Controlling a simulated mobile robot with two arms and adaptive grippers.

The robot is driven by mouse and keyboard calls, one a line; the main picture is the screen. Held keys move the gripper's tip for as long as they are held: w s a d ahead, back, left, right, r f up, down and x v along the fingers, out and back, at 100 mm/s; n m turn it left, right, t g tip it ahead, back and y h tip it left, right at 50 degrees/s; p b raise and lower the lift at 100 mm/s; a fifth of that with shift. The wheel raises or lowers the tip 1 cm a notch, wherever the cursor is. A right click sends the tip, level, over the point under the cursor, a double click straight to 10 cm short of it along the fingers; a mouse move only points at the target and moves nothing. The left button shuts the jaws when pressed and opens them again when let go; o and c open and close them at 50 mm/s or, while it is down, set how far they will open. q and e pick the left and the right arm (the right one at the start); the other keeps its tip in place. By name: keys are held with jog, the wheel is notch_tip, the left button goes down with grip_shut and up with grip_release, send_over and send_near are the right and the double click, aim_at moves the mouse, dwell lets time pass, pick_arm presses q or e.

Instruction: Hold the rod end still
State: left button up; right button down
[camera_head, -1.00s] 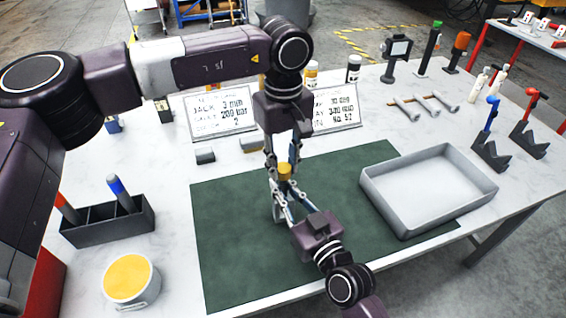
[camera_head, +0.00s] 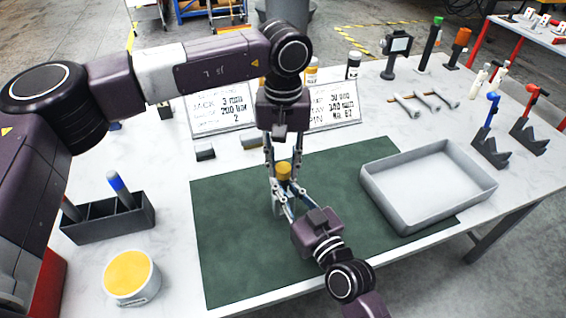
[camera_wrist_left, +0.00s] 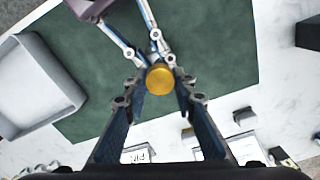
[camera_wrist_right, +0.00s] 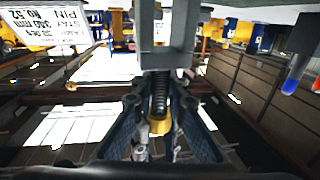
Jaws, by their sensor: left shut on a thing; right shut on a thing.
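A grey forked rod end (camera_wrist_right: 166,55) with a dark threaded stud (camera_wrist_right: 159,92) and a yellow nut or cap (camera_wrist_right: 160,124) stands over the green mat (camera_head: 235,245); the right wrist picture is upside down. My left gripper (camera_head: 284,168) points down from above, shut on the yellow cap. Its round top (camera_wrist_left: 160,78) sits between the fingertips in the left wrist view. My right gripper (camera_head: 281,192) reaches in from the front, shut on the rod end below the cap. The fingers partly hide the contact.
A grey tray (camera_head: 372,195) lies on the mat's right side. Two signs stand behind, including the left one (camera_head: 219,110). A black holder with pens (camera_head: 107,219) and a yellow-filled tub (camera_head: 130,278) are at left. Several grey pins (camera_head: 407,106) lie at the back right.

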pick_arm(q)
jog(key=m, duration=0.5)
jog(key=shift+m, duration=0.3)
jog(key=m, duration=0.5)
jog(key=o, duration=1)
jog(key=shift+o, duration=0.2)
jog(key=shift+r, duration=0.1)
jog(key=shift+r, duration=2.2)
jog(key=shift+c, duration=0.4)
